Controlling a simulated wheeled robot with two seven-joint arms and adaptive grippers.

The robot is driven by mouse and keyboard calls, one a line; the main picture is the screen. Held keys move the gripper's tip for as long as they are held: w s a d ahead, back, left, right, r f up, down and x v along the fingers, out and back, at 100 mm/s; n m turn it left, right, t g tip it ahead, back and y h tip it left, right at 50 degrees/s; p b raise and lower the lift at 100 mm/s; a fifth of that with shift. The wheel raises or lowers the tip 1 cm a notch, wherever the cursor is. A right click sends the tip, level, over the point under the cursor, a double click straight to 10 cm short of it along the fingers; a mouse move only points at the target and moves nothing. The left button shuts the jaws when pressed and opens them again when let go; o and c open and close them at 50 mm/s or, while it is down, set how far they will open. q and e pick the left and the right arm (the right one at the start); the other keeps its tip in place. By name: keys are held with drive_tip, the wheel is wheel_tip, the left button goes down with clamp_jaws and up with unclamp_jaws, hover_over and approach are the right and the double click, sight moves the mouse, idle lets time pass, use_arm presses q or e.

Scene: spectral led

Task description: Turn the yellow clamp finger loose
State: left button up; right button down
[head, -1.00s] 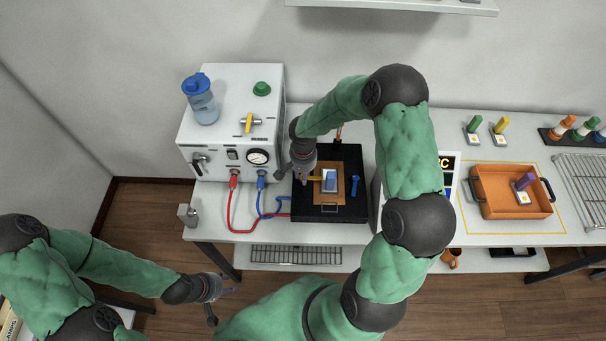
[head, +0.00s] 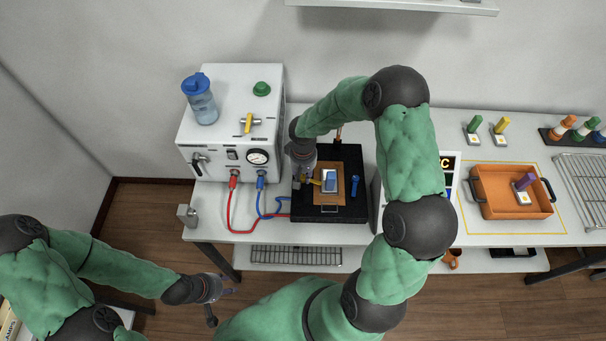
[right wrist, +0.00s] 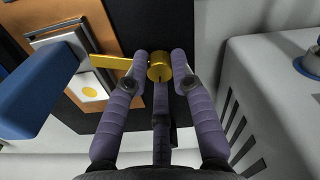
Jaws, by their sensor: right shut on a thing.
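The yellow clamp finger (head: 313,182) is on the left side of the black fixture (head: 345,211). In the right wrist view its round yellow knob (right wrist: 160,68) sits between my right gripper's fingertips (right wrist: 161,62), which are shut on it. Its flat yellow bar (right wrist: 112,62) points left, its end at the edge of a grey plate under a blue-handled block (right wrist: 38,92). That block also shows in the head view (head: 330,180). My right gripper (head: 304,178) is partly hidden by its own wrist. My left gripper (head: 226,294) hangs in front of the table, away from the fixture.
A white machine (head: 215,140) with gauge, red and blue hoses stands left of the fixture. A blue lever (head: 355,186) lies right of the block. A metal rack (head: 588,180) is at far right.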

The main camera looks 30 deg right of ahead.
sight(303, 176)
drive_tip(key=n+p, duration=0.1)
drive_tip(key=n, duration=0.5)
drive_tip(key=n+p, duration=0.2)
drive_tip(key=n, duration=0.4)
idle(0.5)
drive_tip(key=c, duration=1.1)
unclamp_jaws()
drive_tip(key=shift+o, duration=0.2)
wheel_tip(303, 176, up, 12)
